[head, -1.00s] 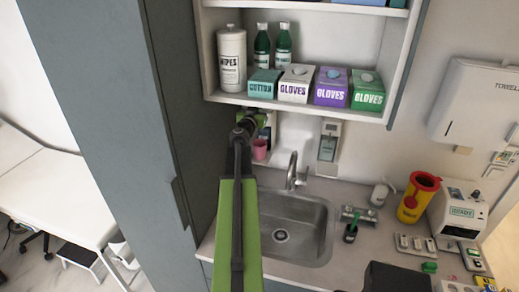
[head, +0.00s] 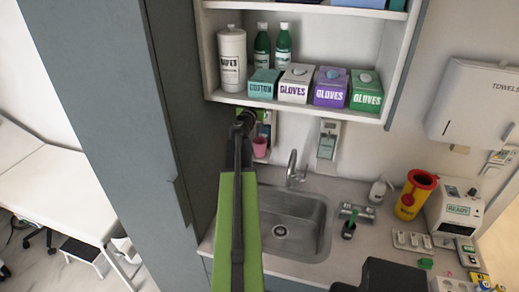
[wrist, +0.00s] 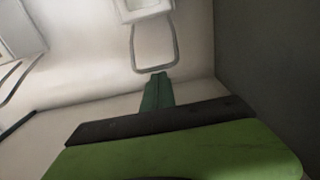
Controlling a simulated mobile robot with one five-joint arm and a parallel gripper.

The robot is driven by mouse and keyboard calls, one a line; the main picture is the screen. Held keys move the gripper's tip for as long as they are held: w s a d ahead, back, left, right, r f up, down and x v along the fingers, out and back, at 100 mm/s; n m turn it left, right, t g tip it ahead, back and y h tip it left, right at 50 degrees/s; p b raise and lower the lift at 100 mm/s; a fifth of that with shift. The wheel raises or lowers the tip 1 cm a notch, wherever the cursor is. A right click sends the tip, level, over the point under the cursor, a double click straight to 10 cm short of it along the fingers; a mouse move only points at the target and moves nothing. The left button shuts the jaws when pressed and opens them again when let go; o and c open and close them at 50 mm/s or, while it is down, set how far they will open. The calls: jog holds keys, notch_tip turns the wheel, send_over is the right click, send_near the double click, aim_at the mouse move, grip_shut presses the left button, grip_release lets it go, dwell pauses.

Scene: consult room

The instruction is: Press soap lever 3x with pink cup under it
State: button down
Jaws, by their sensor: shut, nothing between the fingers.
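A pink cup (head: 260,147) is upright, low against the wall left of the sink, below a wall dispenser (head: 268,124) that my arm partly hides. In the wrist view, the white bottom of a dispenser (wrist: 143,10) and its grey loop lever (wrist: 177,45) are at the top. My gripper (wrist: 158,76) is shut and empty, with its green fingertips at the lower end of the loop. I cannot tell whether they touch it. In the head view my gripper (head: 249,118) is just under the shelf, above the cup. The cup does not show in the wrist view.
A second wall dispenser (head: 328,139) hangs right of the first, behind the tap (head: 291,167). A shelf (head: 300,106) with glove boxes is close above my gripper. A tall grey cabinet (head: 130,120) stands left.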

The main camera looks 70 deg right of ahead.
jog(key=a, duration=1)
jog(key=shift+s, duration=0.25)
